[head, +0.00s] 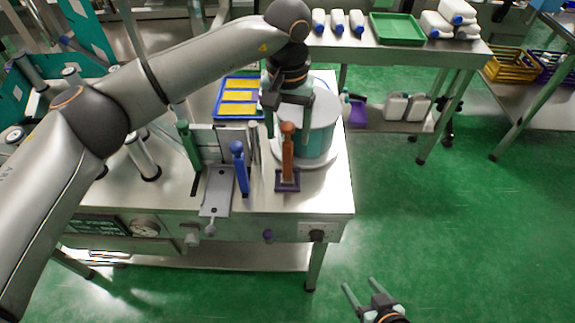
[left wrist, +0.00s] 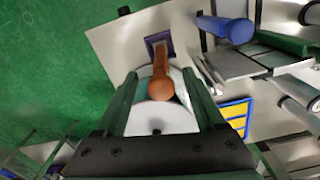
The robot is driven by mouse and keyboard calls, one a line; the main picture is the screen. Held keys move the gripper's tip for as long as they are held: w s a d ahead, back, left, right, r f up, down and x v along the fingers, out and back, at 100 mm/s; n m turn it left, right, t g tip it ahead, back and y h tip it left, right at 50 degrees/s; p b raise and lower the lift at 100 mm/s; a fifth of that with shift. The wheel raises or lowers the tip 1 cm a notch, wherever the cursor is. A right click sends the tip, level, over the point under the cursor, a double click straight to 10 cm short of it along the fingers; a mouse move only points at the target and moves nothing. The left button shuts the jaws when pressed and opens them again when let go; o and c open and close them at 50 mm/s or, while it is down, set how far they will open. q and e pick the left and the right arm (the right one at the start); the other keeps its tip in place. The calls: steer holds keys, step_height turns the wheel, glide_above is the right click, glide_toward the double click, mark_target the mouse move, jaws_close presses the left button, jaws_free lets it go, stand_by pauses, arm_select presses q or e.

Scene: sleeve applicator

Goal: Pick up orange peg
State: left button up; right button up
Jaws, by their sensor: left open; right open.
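The orange peg (head: 287,150) stands upright in a small purple square holder (head: 287,186) near the front right of the steel table. In the left wrist view the orange peg (left wrist: 160,77) shows between the fingertips, its rounded top towards the camera. My left gripper (head: 286,124) is open and points down at the peg's top, one finger on either side. A gap shows between the peg and each finger in the left wrist view. My right gripper (head: 360,284) is open and empty, low over the green floor at the bottom.
A blue peg (head: 240,168) and a green peg (head: 189,146) stand left of the orange peg, by a grey metal plate (head: 217,188). A white and teal round drum (head: 318,130) stands close behind the orange peg. A blue tray (head: 222,98) with yellow pieces lies behind.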

mark_target(287, 142)
arm_select(q)
steer(key=shift+f+p, duration=0.3)
steer(key=shift+f, duration=1.65)
steer(key=shift+w, duration=0.1)
jaws_close()
steer(key=shift+r, duration=0.1)
